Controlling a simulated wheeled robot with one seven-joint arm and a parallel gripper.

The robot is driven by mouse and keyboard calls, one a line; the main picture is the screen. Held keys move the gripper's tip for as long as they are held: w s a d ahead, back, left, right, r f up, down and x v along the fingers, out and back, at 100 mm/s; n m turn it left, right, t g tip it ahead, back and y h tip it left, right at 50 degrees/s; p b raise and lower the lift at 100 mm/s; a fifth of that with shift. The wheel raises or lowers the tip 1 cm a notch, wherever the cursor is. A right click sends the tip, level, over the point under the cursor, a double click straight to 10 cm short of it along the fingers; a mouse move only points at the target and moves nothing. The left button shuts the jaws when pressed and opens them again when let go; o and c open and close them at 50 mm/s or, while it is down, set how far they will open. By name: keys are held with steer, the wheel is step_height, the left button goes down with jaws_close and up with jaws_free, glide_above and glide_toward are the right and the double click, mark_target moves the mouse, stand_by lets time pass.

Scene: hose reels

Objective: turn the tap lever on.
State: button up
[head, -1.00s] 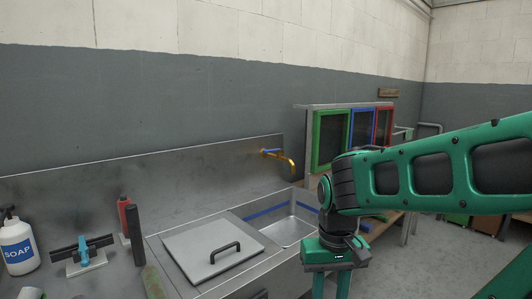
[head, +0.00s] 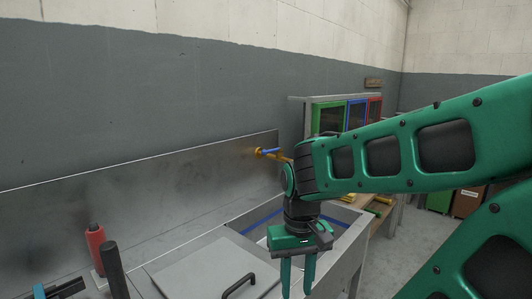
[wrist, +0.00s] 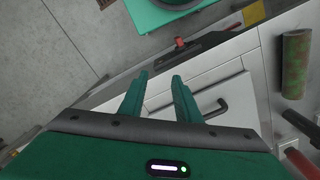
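The tap and lever do not show in the wrist view.
A grey cover (head: 200,272) with a black handle (head: 238,286) lies beside the sink basin (head: 265,226). A red bottle (head: 96,248) and a dark cylinder (head: 113,270) stand at left. Colored-framed panels (head: 328,118) stand behind my arm. The wrist view shows a mottled green roller (wrist: 296,62).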

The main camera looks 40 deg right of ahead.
steer(key=m+t+h, duration=0.1)
steer(key=m+h, duration=0.9)
steer(key=h, duration=0.3)
glide_toward(272, 150)
steer(key=s+a+f, duration=0.1)
steer(key=s+f, duration=0.8)
steer(key=w+r+m+h, duration=0.3)
steer(key=w+r+h, duration=0.15)
steer(key=w, duration=0.55)
steer(key=shift+h, duration=0.35)
steer(key=d, duration=1)
steer(key=shift+w+d+f, duration=0.15)
steer(key=shift+d, duration=0.25)
jaws_close()
